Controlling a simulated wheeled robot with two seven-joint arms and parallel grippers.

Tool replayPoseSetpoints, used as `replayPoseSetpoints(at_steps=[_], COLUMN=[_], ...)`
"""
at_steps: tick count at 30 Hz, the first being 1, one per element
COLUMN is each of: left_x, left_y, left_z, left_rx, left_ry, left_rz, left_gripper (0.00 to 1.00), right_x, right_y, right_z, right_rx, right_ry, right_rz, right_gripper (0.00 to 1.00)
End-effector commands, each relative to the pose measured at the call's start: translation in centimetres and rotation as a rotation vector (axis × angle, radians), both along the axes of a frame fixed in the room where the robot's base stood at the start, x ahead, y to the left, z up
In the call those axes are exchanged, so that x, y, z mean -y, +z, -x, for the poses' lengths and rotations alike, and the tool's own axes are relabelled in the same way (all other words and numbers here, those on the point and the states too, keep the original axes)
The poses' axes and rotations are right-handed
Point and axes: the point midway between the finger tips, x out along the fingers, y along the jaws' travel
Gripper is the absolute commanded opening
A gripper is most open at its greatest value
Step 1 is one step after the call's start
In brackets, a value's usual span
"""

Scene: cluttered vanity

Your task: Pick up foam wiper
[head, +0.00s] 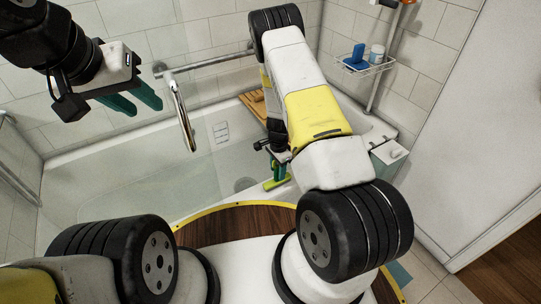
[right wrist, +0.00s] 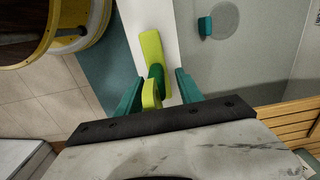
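The foam wiper (head: 275,183), yellow-green with a dark green handle, is on the white tub rim (head: 190,212), partly hidden by my right arm in the head view. In the right wrist view the wiper (right wrist: 151,45) points away from me, its handle end between my fingers. My right gripper (right wrist: 159,88) is open, with one teal finger on each side of the handle and a gap to each. I cannot tell how far the fingers are above the rim. My left gripper (head: 132,100) is open and empty, raised above the tub's left part.
A wire shelf (head: 368,66) holds a blue item and a cup. A teal mat (right wrist: 105,70) lies on the floor beside the tub.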

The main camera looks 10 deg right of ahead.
Motion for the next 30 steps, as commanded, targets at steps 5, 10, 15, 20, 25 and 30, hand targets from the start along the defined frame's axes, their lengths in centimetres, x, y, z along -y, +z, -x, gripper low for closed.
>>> replayPoseSetpoints(at_steps=[5, 10, 15, 20, 25, 30], left_x=[0.0, 0.0, 0.0, 0.0, 0.0, 0.0], left_y=[0.0, 0.0, 0.0, 0.0, 0.0, 0.0], left_z=[0.0, 0.0, 0.0, 0.0, 0.0, 0.0], left_rx=[0.001, 0.001, 0.001, 0.000, 0.000, 0.000], left_ry=[0.000, 0.000, 0.000, 0.000, 0.000, 0.000], left_rz=[0.000, 0.000, 0.000, 0.000, 0.000, 0.000], left_gripper=[0.36, 0.36, 0.36, 0.36, 0.36, 0.36], right_x=[0.0, 0.0, 0.0, 0.0, 0.0, 0.0], right_y=[0.0, 0.0, 0.1, 1.4, 4.7, 7.9], right_z=[0.0, 0.0, 0.0, -0.1, -0.1, -0.1], right_rx=[0.000, 0.000, 0.000, 0.001, 0.003, 0.003], right_ry=[0.000, 0.000, 0.000, 0.001, 0.000, 0.001], right_rz=[0.000, 0.000, 0.000, 0.001, 0.000, 0.000], right_gripper=[0.06, 0.00, 0.00, 0.00, 0.00, 0.00])
